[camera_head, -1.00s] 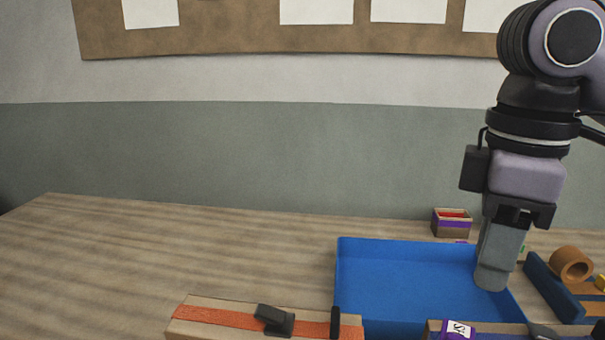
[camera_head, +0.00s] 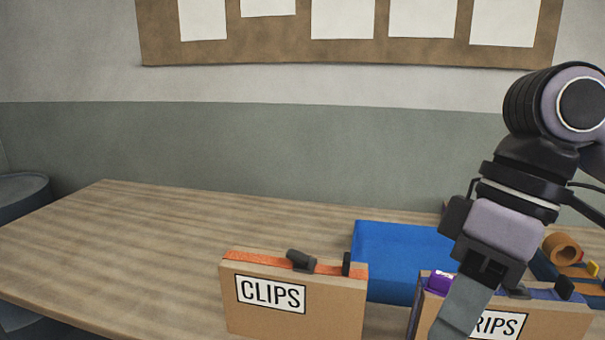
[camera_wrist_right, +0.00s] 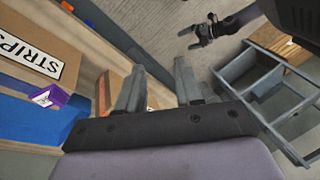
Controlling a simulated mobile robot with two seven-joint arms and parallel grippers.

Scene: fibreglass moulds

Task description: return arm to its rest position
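My right arm comes in from the right in the head view. Its gripper (camera_head: 455,318) points down in front of the box labelled with letters ending in RIPS (camera_head: 545,322), partly covering the label. In the right wrist view the two grey fingers of this gripper (camera_wrist_right: 157,82) stand apart with nothing between them. My left arm is outside the head view. In the right wrist view a dark gripper, which looks like my left one (camera_wrist_right: 188,38), hangs over the floor with its small fingers apart and empty.
The CLIPS box (camera_head: 330,312) stands at the table's front edge. Behind the boxes is a blue tray (camera_head: 395,245). A purple item (camera_head: 438,282) rests at the labelled box. A tape roll (camera_head: 562,248) lies at right. The table's left half (camera_head: 150,240) is clear. A grey open frame (camera_wrist_right: 262,85) stands below.

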